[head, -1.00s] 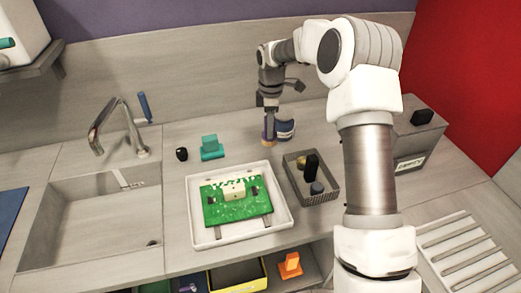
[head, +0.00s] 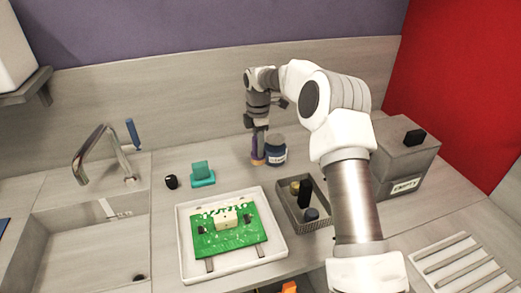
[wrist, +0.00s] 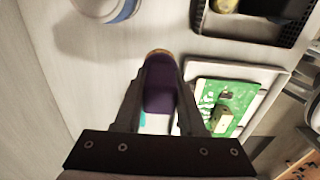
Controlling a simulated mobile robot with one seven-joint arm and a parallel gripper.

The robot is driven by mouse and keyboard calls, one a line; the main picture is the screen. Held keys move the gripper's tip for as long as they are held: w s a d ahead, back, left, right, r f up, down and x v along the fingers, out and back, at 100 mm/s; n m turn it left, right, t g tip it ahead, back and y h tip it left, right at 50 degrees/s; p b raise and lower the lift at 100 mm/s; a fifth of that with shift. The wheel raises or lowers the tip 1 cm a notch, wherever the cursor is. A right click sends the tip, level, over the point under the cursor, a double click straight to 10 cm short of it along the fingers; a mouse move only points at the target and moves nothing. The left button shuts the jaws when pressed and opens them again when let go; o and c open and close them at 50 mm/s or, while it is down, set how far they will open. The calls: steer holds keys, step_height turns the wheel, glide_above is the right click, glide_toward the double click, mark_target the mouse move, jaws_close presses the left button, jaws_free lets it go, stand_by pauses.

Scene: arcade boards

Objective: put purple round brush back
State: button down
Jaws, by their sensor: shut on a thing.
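My gripper (head: 258,146) is shut on the purple round brush (wrist: 158,88), near the back of the counter. The brush points down between the fingers, with a tan end (wrist: 158,53) showing past the fingertips in the wrist view. Its lower end is at or just above the counter; I cannot tell whether it touches. A blue jar (head: 276,152) with a pale label band stands just right of the brush in the head view. Part of the jar also shows at the top of the wrist view (wrist: 108,8).
A white tray (head: 187,262) with a green board (head: 228,242) lies in front. A grey basket (head: 297,217) with several small items is right of it. A teal block (head: 202,174) and a black knob (head: 171,182) stand left. A grey box (head: 405,165) stands right.

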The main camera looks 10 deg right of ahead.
steer(key=w+a+f, duration=0.1)
steer(key=a+f, duration=0.1)
steer(key=w+a+f, duration=0.1)
steer(key=a+f, duration=0.1)
steer(key=f, duration=0.1)
steer(key=w+a+f, duration=0.2)
steer(key=a, duration=0.1)
steer(key=shift+f+p, duration=0.2)
steer(key=shift+p, duration=0.15)
steer(key=shift+f, duration=0.5)
steer(key=shift+f, duration=0.25)
steer(key=c, duration=0.5)
jaws_free()
steer(key=shift+r, duration=0.15)
step_height(320, 180, up, 17)
steer(key=p, duration=0.2)
steer(key=shift+d+r, duration=0.2)
steer(key=shift+d, duration=0.1)
